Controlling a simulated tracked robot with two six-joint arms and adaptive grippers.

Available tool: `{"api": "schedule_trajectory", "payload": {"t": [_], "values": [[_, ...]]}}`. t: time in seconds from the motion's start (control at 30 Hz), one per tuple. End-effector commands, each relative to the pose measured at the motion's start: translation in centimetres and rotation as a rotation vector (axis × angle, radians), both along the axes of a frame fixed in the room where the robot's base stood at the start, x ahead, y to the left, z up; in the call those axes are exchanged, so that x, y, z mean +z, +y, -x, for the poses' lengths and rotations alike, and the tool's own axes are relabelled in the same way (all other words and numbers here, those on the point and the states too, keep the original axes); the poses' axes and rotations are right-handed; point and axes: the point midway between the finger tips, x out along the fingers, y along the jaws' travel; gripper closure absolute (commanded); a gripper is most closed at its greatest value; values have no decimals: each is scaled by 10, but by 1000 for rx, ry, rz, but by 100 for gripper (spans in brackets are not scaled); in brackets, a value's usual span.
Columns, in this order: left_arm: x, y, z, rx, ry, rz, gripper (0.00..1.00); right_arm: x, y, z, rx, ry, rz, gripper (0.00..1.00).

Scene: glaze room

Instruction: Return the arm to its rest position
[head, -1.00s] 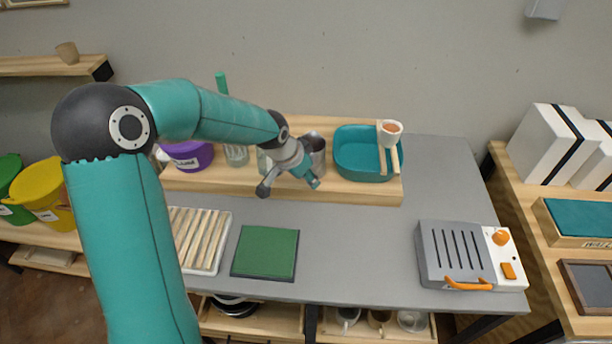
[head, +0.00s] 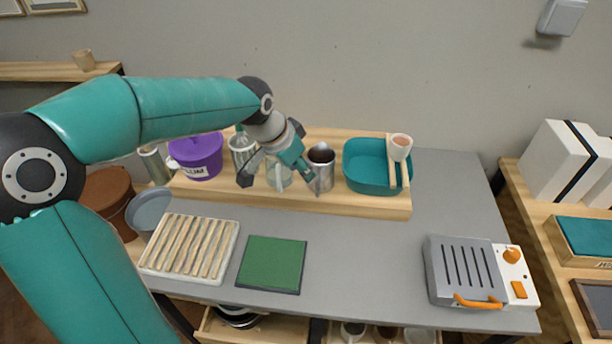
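My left arm comes in from the left, and its gripper (head: 277,183) hangs above the front part of the wooden riser at the back of the grey table. Its two fingers are spread apart with nothing between them. Behind it stand a glass jar (head: 241,147) and a metal canister (head: 321,168) with dark contents. The gripper partly hides another clear jar. My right arm and gripper are not in this view.
A purple bucket (head: 197,156) and a teal basin (head: 368,168) stand on the riser. A slatted rack (head: 189,246), a green mat (head: 271,264) and a grey grill-like device (head: 466,270) lie on the table (head: 370,255). The table between mat and device is clear.

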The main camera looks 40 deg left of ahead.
Motion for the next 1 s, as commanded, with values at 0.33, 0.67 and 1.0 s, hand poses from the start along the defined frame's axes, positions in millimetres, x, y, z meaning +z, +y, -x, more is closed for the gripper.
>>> {"api": "schedule_trajectory", "payload": {"t": [0.33, 0.67, 1.0], "values": [[7, 0, 4, 0, 1, 0, 63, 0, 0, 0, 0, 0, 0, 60], [10, 1, 4, 0, 0, 0, 63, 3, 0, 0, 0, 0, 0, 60], [63, 1, 4, 1, 0, 0, 63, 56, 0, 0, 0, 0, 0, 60]]}}
